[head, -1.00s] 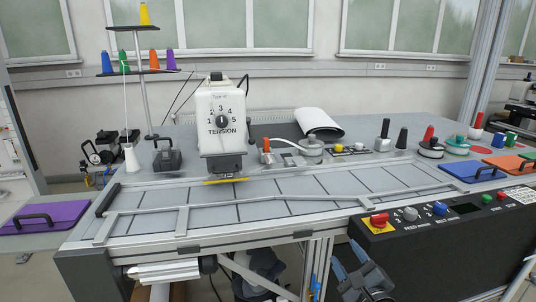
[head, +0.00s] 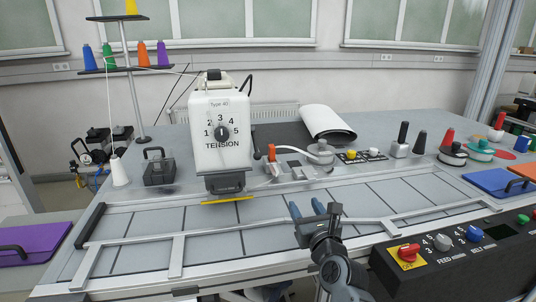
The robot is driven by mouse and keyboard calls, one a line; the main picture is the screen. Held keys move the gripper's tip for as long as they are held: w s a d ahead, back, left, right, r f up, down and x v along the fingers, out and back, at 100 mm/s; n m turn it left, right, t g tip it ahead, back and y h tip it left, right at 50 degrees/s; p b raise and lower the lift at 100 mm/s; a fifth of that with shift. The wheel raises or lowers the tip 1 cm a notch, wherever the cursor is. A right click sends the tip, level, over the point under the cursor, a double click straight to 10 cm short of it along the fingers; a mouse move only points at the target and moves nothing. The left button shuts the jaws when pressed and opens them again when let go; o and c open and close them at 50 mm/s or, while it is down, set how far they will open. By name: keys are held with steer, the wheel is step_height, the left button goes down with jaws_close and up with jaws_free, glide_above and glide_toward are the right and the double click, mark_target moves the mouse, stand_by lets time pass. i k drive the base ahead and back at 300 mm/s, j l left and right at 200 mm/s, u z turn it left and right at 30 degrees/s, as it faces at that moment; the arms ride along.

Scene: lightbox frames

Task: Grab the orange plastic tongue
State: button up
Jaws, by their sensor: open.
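A flat orange plate (head: 526,170) lies at the far right of the bench, partly cut off by the picture's edge. It is the orange piece that best fits the tongue. A blue plate (head: 490,181) with a black handle lies in front of it. My gripper (head: 315,210) is at the lower middle, with blue fingertips spread apart and nothing between them. It shows over the front of the flat conveyor bed, well to the left of the orange plate.
The white tension machine (head: 219,130) stands left of my gripper. A black control panel (head: 455,262) with knobs is at lower right. A purple plate (head: 35,243) is at lower left. Pegs and spools stand along the back right. The conveyor bed (head: 200,235) is bare.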

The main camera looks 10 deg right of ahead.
mark_target(271, 149)
steer(key=i, duration=1)
